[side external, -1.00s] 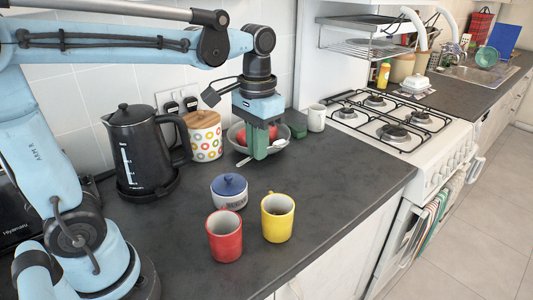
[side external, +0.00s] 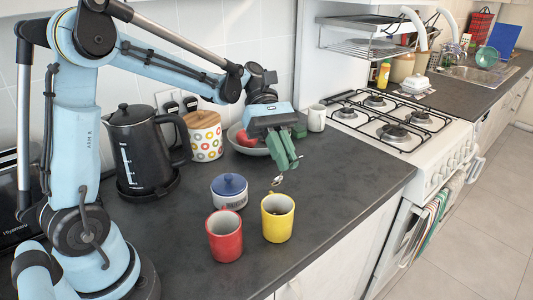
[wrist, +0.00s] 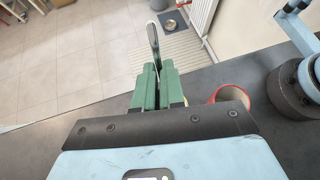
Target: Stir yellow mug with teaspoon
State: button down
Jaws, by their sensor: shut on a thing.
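The yellow mug (side external: 278,222) stands upright on the dark counter, right of the red mug. My gripper (side external: 292,166) is above the counter, behind the yellow mug and higher than its rim. It is shut on the teaspoon (side external: 277,181), whose bowl end hangs below the fingers, apart from the mug. In the wrist view my gripper (wrist: 159,70) has its green fingers together, with the teaspoon (wrist: 153,38) extending beyond them. The fingers hide most of the handle. I cannot make out the yellow mug clearly in the wrist view.
A bowl (side external: 247,148), a dotted canister (side external: 204,136) and a black kettle (side external: 137,150) stand behind. The stove (side external: 390,130) is right. The counter right of the yellow mug is clear.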

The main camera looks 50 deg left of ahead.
jog(key=n+h, duration=0.1)
jog(key=r+t+h, duration=0.1)
jog(key=shift+a+r+n+t+h, duration=0.15)
jog(key=shift+a+n+t+h, duration=0.15)
jog(key=shift+a+n, duration=0.1)
jog(key=shift+a+f+n+t+h, duration=0.15)
jog(key=shift+f+h, duration=0.2)
jog(key=shift+f, duration=1.6)
jog(key=shift+a+f+n+t+h, duration=0.15)
jog(key=shift+f+h, duration=0.15)
jog(key=shift+f, duration=1.6)
jog(key=shift+a+f+n+t+h, duration=0.15)
jog(key=shift+f+h, duration=0.2)
jog(key=shift+f, duration=1.6)
